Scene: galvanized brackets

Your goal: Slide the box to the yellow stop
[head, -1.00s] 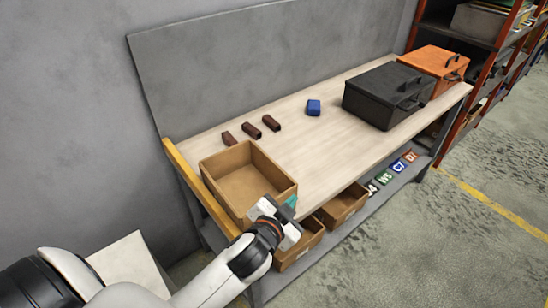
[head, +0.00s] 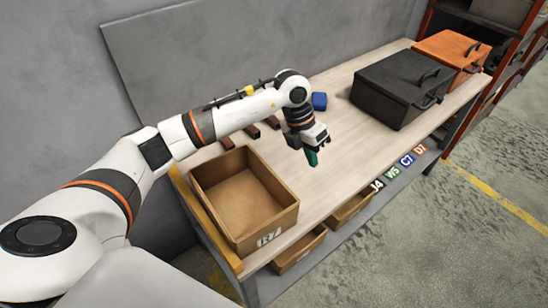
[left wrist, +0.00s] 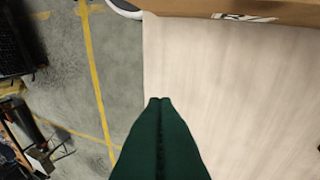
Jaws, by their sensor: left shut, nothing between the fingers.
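The box (head: 272,226) is an open, empty brown box at the left end of the table, with a white label on its front wall. The yellow stop (head: 228,258) is a bar along the table's left edge. The box sits right beside it, and I cannot tell whether they touch. My left gripper (head: 313,160) is to the right of the box, apart from it, with its green fingers shut and pointing down over the table. In the left wrist view the shut fingertips (left wrist: 160,101) hold nothing, and the box's labelled wall (left wrist: 245,14) shows at the top.
A black case (head: 385,97) and an orange case (head: 450,50) stand at the table's right end. A blue block (head: 319,101) and dark red pieces (head: 227,141), partly hidden by my arm, lie at the back. Bins sit on the lower shelf (head: 349,212). The table's middle is clear.

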